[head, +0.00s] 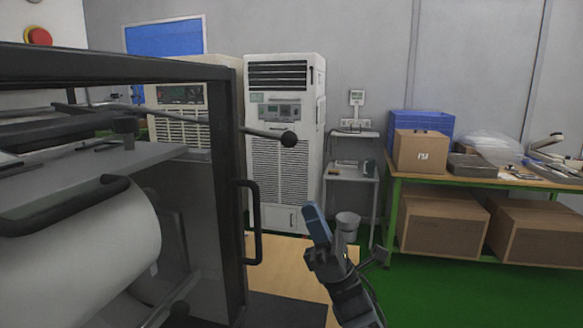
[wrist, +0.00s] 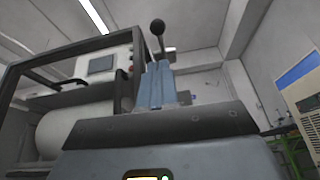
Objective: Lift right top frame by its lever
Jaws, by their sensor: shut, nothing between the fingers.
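A lever, a thin dark rod ending in a round black ball knob (head: 288,139), sticks out to the right past the machine's dark frame (head: 233,130). In the wrist view the ball knob (wrist: 157,27) is above the fingertips, with a gap in the picture. The dark frame also shows at the left of the wrist view (wrist: 52,52). My gripper (head: 310,208) is below and slightly right of the knob in the head view. Its blue fingers (wrist: 160,65) are together and empty, pointing up.
A black D-shaped handle (head: 257,222) projects from the frame's right side, left of my gripper. A large white roll (head: 85,235) sits inside the machine. A white cabinet (head: 283,200) stands behind. A green table (head: 400,183) with boxes is at right.

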